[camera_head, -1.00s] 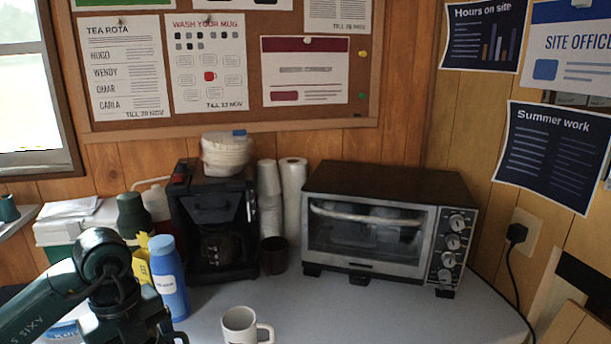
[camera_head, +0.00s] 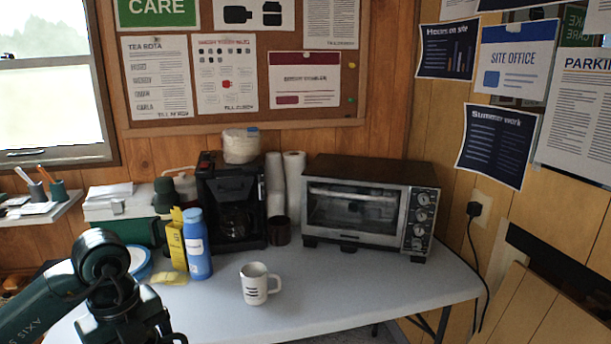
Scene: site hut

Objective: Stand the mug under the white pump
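A white mug (camera_head: 254,287) with dark print stands upright on the grey table, handle to the right. It stands apart from everything else. A pale spout and top, which looks like the white pump (camera_head: 178,175), shows at the back left; its lower body is mostly hidden behind a dark green flask (camera_head: 163,194) and other items. I cannot tell what is directly under its spout. My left arm comes in at the lower left, its hand (camera_head: 135,322) left of and nearer than the mug. Its fingertips are not clear. My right gripper is out of view.
A blue bottle (camera_head: 196,246) and yellow carton (camera_head: 177,240) stand in front of the flask. A black coffee maker (camera_head: 212,190), stacked cups (camera_head: 274,180), a dark mug (camera_head: 279,231) and a toaster oven (camera_head: 370,205) line the back. The table (camera_head: 350,282) is clear around the mug.

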